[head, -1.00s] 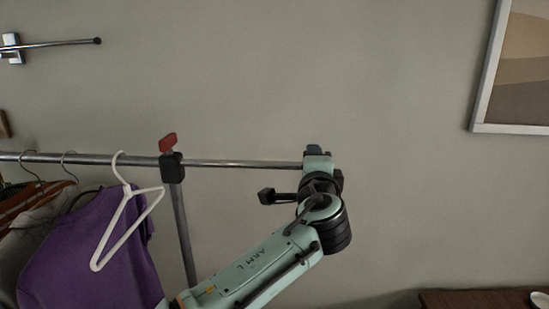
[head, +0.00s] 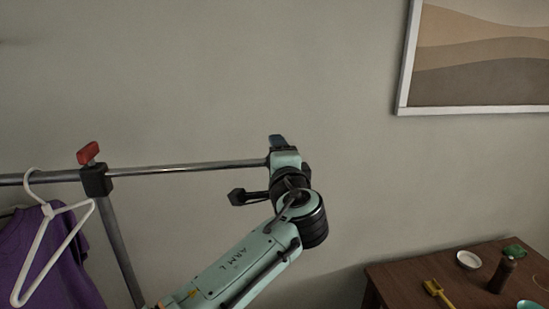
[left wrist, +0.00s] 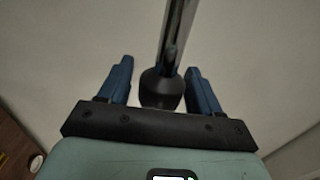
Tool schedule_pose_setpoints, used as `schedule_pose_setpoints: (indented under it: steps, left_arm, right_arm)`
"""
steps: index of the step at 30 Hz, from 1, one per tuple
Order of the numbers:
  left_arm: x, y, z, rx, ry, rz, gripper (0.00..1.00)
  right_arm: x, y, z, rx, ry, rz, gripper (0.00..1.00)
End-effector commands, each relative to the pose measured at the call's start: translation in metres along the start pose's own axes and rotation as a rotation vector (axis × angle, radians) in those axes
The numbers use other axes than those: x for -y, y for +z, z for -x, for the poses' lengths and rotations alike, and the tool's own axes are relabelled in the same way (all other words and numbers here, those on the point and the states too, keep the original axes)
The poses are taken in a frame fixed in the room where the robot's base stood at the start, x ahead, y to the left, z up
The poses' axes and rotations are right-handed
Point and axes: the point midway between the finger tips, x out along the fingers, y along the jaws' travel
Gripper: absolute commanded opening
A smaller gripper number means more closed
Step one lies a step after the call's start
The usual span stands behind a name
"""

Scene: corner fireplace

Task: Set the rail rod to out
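The rail rod (head: 190,168) is a thin metal bar that runs right from the black clamp (head: 96,180) with a red lever on the clothes rack. My left gripper (head: 279,143) is at the rod's right end. In the left wrist view the rod (left wrist: 178,25) ends in a black knob (left wrist: 160,92) between the two blue fingers of my left gripper (left wrist: 158,72). In the head view the rod's end is hidden by my gripper. My right gripper is not in view.
A white hanger (head: 42,240) and a purple garment (head: 55,275) hang at the left. A brown table (head: 400,280) with a yellow tool (head: 438,293), a white dish (head: 467,259) and a dark bottle (head: 502,274) stands at lower right. A framed picture (head: 480,60) hangs on the wall.

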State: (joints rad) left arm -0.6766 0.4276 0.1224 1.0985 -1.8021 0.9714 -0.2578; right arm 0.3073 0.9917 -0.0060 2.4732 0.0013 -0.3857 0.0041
Motion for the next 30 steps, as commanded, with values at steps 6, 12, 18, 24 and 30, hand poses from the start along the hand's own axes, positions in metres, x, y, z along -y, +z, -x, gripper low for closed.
schedule_pose_setpoints:
  steps: [6,12,18,24,30]
  left_arm:
    - [-0.001,0.001,0.003,0.002,0.001,0.000,0.64]
    - [-0.004,0.000,0.031,-0.001,0.002,0.001,0.64]
    - [-0.004,-0.001,0.078,-0.002,0.002,0.000,0.64]
    - [-0.002,-0.002,0.115,-0.003,0.001,-0.001,0.64]
    - [-0.001,-0.002,0.132,0.000,0.000,-0.001,0.64]
  right_arm:
    - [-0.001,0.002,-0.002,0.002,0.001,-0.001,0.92]
    - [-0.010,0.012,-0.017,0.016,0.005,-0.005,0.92]
    - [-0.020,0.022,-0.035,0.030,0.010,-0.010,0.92]
    - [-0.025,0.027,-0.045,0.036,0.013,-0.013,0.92]
    - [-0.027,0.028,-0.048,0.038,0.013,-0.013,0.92]
